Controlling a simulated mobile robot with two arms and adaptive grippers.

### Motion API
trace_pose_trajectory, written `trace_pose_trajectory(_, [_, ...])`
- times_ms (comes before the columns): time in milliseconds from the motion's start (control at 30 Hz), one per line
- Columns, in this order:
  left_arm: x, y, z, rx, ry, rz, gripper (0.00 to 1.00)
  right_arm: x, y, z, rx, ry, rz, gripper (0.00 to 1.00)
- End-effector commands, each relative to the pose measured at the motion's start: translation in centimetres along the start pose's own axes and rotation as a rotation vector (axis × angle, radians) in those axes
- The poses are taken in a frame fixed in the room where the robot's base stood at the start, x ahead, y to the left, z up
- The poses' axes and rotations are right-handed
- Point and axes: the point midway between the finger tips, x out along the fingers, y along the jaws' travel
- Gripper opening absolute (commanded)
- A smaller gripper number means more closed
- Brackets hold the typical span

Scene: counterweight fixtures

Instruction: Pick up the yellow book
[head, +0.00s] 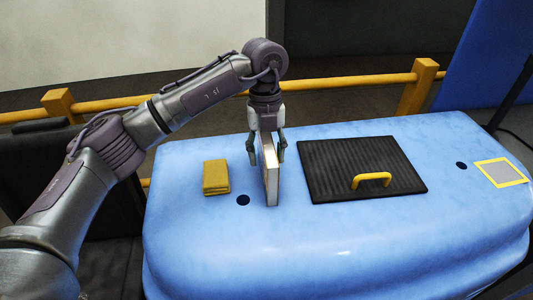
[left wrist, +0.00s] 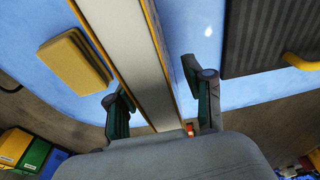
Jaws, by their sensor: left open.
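The yellow book (head: 271,175) stands upright on the blue surface, seen nearly edge-on in the head view with its pale page side showing. In the left wrist view the book (left wrist: 128,50) runs up between the fingers, with thin yellow cover edges along its pale pages. My left gripper (head: 267,160) points down over the top of the book, one finger on each side. Its fingers are open, and in the left wrist view (left wrist: 151,85) gaps show between them and the book. My right gripper is not in view.
A folded yellow cloth-like item (head: 216,177) lies left of the book. A black ribbed plate (head: 340,155) with a yellow handle (head: 371,180) lies to its right. A yellow-framed grey square (head: 501,172) is at the far right. The front of the blue table (head: 340,245) is clear.

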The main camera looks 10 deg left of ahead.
Motion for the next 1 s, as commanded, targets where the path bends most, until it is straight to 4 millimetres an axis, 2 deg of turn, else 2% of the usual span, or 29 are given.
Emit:
trace_pose_trajectory(233, [0.24,-0.01,0.01,0.001,-0.001,0.0,0.52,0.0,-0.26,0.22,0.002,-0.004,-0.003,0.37])
trace_pose_trajectory(500, [0.2,-0.02,0.0,0.001,-0.001,0.0,0.07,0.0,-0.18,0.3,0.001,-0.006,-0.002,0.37])
trace_pose_trajectory(567, [0.2,-0.02,0.0,0.001,-0.001,0.0,0.0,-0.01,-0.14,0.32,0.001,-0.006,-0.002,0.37])
trace_pose_trajectory(1000, [-0.09,-0.06,-0.01,0.001,-0.002,-0.002,0.0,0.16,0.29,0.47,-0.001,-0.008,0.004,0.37])
